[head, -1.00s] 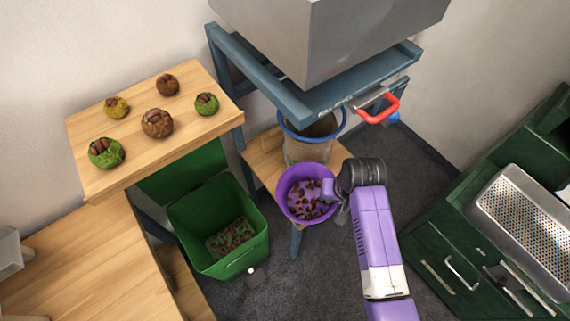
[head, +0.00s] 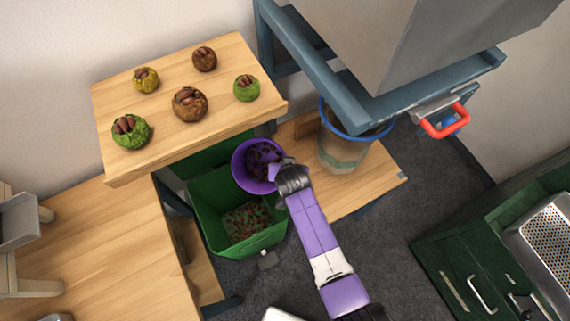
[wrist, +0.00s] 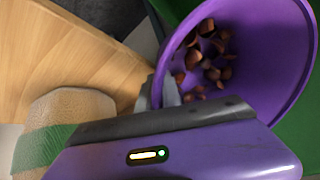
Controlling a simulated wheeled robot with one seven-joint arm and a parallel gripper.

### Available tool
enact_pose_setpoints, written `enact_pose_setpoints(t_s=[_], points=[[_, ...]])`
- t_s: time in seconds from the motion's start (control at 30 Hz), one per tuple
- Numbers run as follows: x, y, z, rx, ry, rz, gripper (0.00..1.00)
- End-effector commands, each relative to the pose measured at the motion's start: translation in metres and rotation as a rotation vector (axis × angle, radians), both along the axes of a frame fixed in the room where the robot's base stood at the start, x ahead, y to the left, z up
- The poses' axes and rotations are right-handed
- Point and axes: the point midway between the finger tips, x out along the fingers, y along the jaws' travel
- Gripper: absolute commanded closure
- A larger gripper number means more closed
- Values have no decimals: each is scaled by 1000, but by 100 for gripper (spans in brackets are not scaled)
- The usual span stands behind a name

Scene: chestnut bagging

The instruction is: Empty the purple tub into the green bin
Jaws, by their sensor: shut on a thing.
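The purple tub (head: 241,172) is held by my gripper (head: 284,172) at its right rim in the head view. The tub is tilted, and brown chestnuts lie inside it; the wrist view shows the tub (wrist: 290,75) with several chestnuts (wrist: 208,62) in it. My gripper is shut on the tub's wall; its fingertips (wrist: 165,92) are partly hidden in the wrist view. The green bin (head: 215,225) stands on the floor with its lid open. A layer of reddish and green bits covers its bottom. The tub is above the bin's back right part.
A wooden shelf (head: 165,110) with several chestnut burrs stands behind the bin. A sack with a blue rim (head: 343,150) stands on a low wooden stand (head: 370,187) to the right, under a grey hopper (head: 400,45). A green cabinet (head: 470,255) is at the right.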

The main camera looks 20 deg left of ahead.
Motion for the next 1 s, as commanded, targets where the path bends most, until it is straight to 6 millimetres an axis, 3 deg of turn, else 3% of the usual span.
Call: enact_pose_setpoints(t_s=[0.03, 0.3, 1.0], points=[[-1, 0, -10, 8, -33, 0, 100], [1, 0, -21, 43, -176, 0, 100], [-5, -1, -19, 106, -447, 1, 100]])
